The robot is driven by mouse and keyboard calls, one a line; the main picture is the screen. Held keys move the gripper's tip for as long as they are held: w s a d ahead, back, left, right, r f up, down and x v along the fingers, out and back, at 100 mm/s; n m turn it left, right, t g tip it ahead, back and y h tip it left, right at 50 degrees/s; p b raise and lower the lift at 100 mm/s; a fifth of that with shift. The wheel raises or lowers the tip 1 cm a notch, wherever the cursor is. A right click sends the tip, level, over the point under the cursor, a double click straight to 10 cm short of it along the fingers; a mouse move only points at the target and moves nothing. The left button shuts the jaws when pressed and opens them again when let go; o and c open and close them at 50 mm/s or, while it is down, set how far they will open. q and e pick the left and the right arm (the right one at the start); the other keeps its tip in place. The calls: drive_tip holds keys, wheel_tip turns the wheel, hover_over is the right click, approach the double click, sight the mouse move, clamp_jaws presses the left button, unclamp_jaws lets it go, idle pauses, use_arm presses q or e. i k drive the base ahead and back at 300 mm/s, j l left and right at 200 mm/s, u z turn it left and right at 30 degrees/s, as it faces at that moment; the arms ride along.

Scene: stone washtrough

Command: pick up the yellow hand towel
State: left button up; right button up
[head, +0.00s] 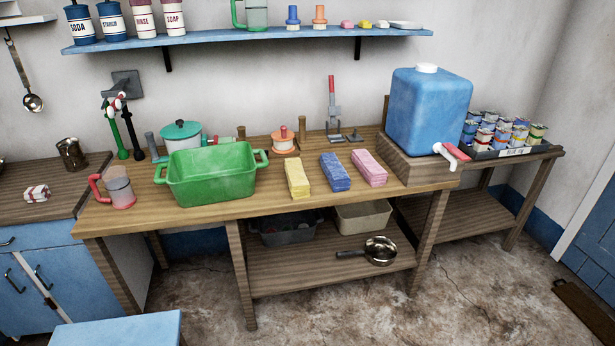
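The yellow hand towel (298,178) lies folded on the wooden table (240,208), just right of the green tub. A folded blue towel (335,172) and a folded pink towel (369,167) lie in a row to its right, with small gaps between them. The top of the yellow towel is unobstructed. Neither of my grippers shows in the head view.
A green tub (211,175) stands close left of the yellow towel. An orange-lidded pot (284,142) stands behind it. A blue water container (428,110) stands on a wooden block at right. A wall shelf (250,42) hangs above. A blue surface (118,330) is at the lower left.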

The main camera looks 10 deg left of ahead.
sight(299, 183)
drive_tip(key=u, duration=0.6)
drive_tip(key=i+l+u, duration=0.25)
drive_tip(key=u, duration=0.2)
drive_tip(key=i+l+u, duration=0.15)
drive_tip(key=l+u, duration=0.25)
